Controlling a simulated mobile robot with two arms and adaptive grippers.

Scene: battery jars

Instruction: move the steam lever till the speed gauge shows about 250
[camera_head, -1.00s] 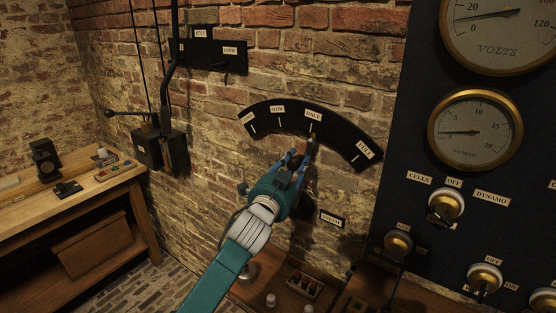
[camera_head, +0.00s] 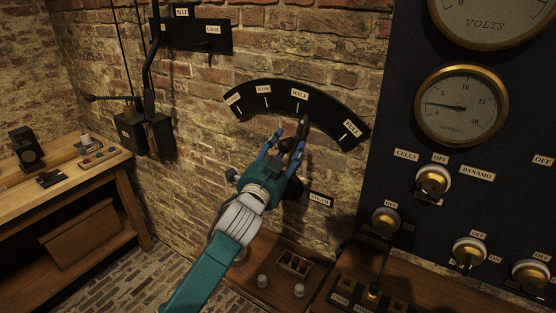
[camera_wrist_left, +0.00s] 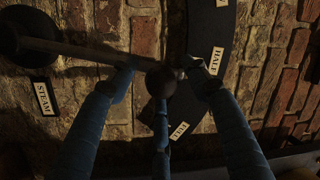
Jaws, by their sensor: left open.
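The steam lever pivots by the STEAM label (camera_head: 320,199) over a black arc plate (camera_head: 325,105) marked SLOW, HALF and FULL. Its dark tip (camera_head: 306,121) stands slightly to the FULL side of the HALF mark. In the left wrist view the lever rod (camera_wrist_left: 85,50) runs from the round hub (camera_wrist_left: 20,35) to a ball knob (camera_wrist_left: 161,81). My left gripper (camera_head: 288,135) is open at the knob, its blue fingers on different sides of it. Contact is not clear. My right gripper is not in view. No speed gauge is seen.
A wooden bench (camera_head: 70,185) stands at left. A wall switch with a lever (camera_head: 143,132) hangs left. Low wooden boxes (camera_head: 275,265) lie below my arm.

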